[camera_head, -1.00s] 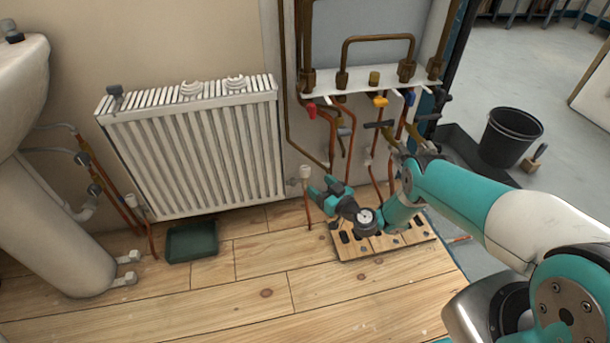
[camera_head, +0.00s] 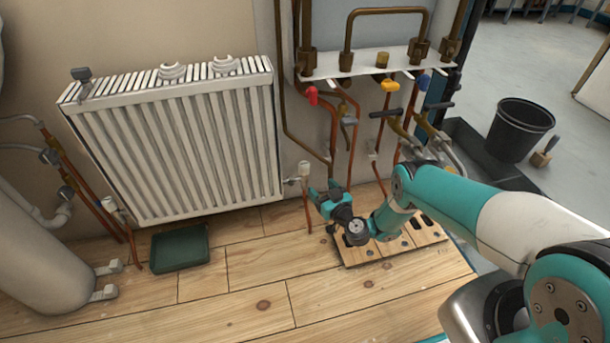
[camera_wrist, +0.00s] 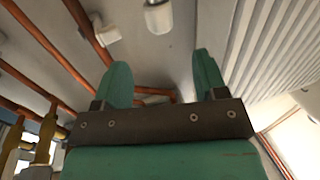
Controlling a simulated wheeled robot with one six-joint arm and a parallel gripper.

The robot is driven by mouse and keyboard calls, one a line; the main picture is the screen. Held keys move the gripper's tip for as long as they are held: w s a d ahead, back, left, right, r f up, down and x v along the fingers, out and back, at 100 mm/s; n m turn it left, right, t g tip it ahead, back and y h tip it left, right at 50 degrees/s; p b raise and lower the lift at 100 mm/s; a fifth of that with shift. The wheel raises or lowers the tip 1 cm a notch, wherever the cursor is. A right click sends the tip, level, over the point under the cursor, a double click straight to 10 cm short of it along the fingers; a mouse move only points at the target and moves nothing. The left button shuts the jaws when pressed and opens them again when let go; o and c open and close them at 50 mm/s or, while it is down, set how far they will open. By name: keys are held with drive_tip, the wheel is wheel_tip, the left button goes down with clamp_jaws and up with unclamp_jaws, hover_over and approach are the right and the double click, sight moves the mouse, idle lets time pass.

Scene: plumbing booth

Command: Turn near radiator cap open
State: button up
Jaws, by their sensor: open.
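The near radiator cap (camera_head: 304,168) is a white cylinder on the valve at the radiator's lower right corner, above a copper pipe. In the wrist view a pale cylindrical cap (camera_wrist: 158,17) shows at the top, beyond the fingertips. The white ribbed radiator (camera_head: 185,145) hangs on the wall. My gripper (camera_head: 322,190) is open and empty, low, just right of the cap and apart from it. Its two teal fingers also show in the wrist view (camera_wrist: 163,74). A second white cap (camera_head: 108,203) sits at the radiator's lower left corner.
Copper pipes with red, yellow and blue valve handles (camera_head: 390,86) rise behind my arm. A board with dark slots (camera_head: 395,247) lies below my gripper. A dark green tray (camera_head: 180,247) lies under the radiator. A black bucket (camera_head: 520,130) stands at right. The front wooden floor is clear.

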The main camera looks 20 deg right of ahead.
sight(307, 171)
drive_tip(key=w+b, duration=0.1)
drive_tip(key=b, duration=0.2)
drive_tip(key=w+b, duration=0.1)
drive_tip(key=b, duration=0.3)
drive_tip(key=f+b, duration=0.1)
drive_tip(key=b, duration=0.3)
drive_tip(key=shift+w+a, duration=0.3)
drive_tip(key=shift+w, duration=0.1)
drive_tip(key=shift+r+b, duration=0.1)
drive_tip(key=shift+b, duration=0.6)
drive_tip(key=b+x, duration=0.1)
drive_tip(key=x, duration=0.1)
drive_tip(key=b+x, duration=0.1)
drive_tip(key=x, duration=0.2)
drive_tip(key=b+x, duration=0.1)
drive_tip(key=x, duration=0.1)
drive_tip(key=shift+w+a+r, duration=0.25)
drive_tip(key=shift+w+r, duration=0.05)
drive_tip(key=shift+w, duration=0.05)
drive_tip(key=shift+w+r, duration=0.1)
drive_tip(key=shift+w, duration=0.4)
drive_tip(key=shift+c, duration=0.5)
